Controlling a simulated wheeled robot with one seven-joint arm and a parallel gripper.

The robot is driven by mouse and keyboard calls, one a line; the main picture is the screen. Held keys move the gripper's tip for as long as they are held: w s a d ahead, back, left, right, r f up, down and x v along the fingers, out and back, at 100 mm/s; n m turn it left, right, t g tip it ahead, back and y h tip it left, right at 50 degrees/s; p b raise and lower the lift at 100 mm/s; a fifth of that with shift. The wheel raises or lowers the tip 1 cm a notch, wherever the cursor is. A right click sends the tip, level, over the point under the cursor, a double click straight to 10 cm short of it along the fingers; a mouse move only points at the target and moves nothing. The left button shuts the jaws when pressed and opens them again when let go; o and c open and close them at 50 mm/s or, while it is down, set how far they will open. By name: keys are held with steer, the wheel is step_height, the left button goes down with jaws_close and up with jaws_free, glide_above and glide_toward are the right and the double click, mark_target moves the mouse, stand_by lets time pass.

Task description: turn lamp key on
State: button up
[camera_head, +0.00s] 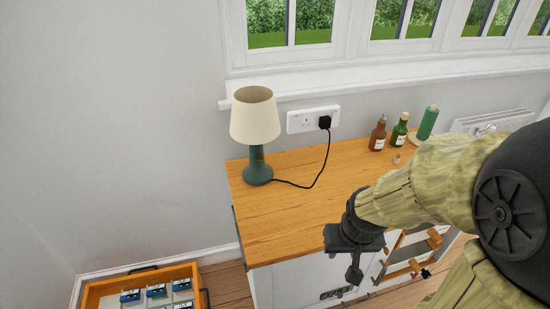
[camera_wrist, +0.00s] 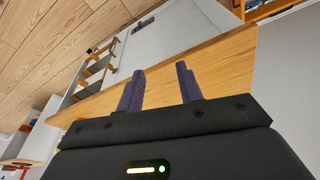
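The lamp (camera_head: 256,124) has a cream shade and a dark green base (camera_head: 257,168). It stands upright at the back left of the wooden cabinet top (camera_head: 295,205). A small brownish spot shows on the base just below the shade; I cannot tell whether it is the key. My gripper (camera_head: 354,276) is in front of the cabinet's front edge, to the right of and nearer than the lamp. In the wrist view my gripper (camera_wrist: 160,85) has its two dark fingers apart with nothing between them. The lamp is not in the wrist view.
A black plug (camera_head: 324,122) sits in the wall socket, its cord running to the lamp. Bottles (camera_head: 378,133) and a green candle (camera_head: 427,123) stand at the back right. An orange tray (camera_head: 96,293) is at lower left. The cabinet top's middle is clear.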

steer(key=shift+o, duration=0.8)
steer(key=w+a+f+n+t+y+p, duration=0.1)
steer(key=w+a+f+t+y+p, duration=0.1)
steer(key=w+a+t, duration=0.5)
steer(key=w+a+f+n+t+y+p, duration=0.2)
steer(key=w+a+t, duration=0.5)
steer(key=w, duration=0.5)
step_height(320, 180, down, 2)
steer(key=shift+w+a+t+y+p, duration=0.3)
steer(key=shift+a+t+y+p, duration=0.25)
steer(key=shift+p, duration=0.55)
steer(key=shift+w+a, duration=0.15)
